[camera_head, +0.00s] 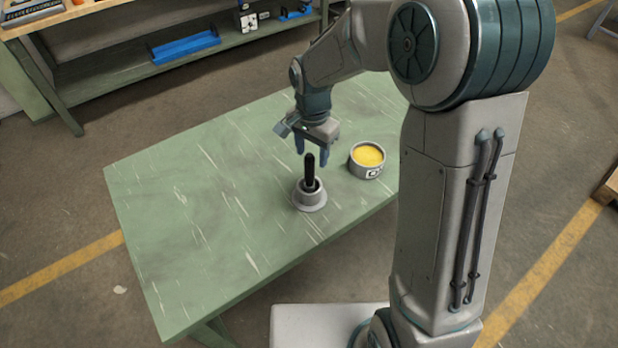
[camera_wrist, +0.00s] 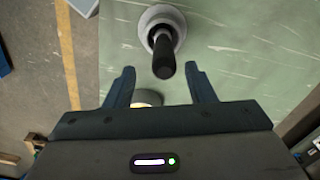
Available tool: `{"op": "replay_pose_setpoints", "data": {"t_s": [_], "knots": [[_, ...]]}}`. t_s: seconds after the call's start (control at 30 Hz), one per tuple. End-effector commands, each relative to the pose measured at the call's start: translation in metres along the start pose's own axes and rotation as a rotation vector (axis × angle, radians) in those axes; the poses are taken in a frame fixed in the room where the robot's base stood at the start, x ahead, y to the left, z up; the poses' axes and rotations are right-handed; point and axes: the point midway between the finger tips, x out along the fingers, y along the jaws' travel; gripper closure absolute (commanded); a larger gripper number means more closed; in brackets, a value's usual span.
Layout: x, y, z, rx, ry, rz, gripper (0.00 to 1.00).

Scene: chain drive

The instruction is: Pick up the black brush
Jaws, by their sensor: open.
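The black brush (camera_head: 310,168) stands upright in a grey round holder (camera_head: 309,199) on the green table. In the wrist view the brush (camera_wrist: 163,58) points up toward the camera, with the holder (camera_wrist: 152,17) around its base. My gripper (camera_head: 312,152) is open and empty. In the head view it hangs just above and behind the brush. The brush's lower end is hidden inside the holder.
A grey tin of yellow contents (camera_head: 367,157) stands right of the brush, close to my gripper. The green table (camera_head: 190,220) is clear on its left. A workbench with a blue tray (camera_head: 185,46) stands at the back left.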

Motion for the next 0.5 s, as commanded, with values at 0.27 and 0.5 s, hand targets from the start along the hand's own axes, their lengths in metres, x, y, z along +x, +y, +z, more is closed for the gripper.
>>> {"op": "replay_pose_setpoints", "data": {"t_s": [0.27,0.5], "knots": [[0.028,-0.005,0.000,-0.004,-0.004,0.004,0.50],[0.051,-0.006,0.000,-0.004,-0.001,0.001,0.50]]}}
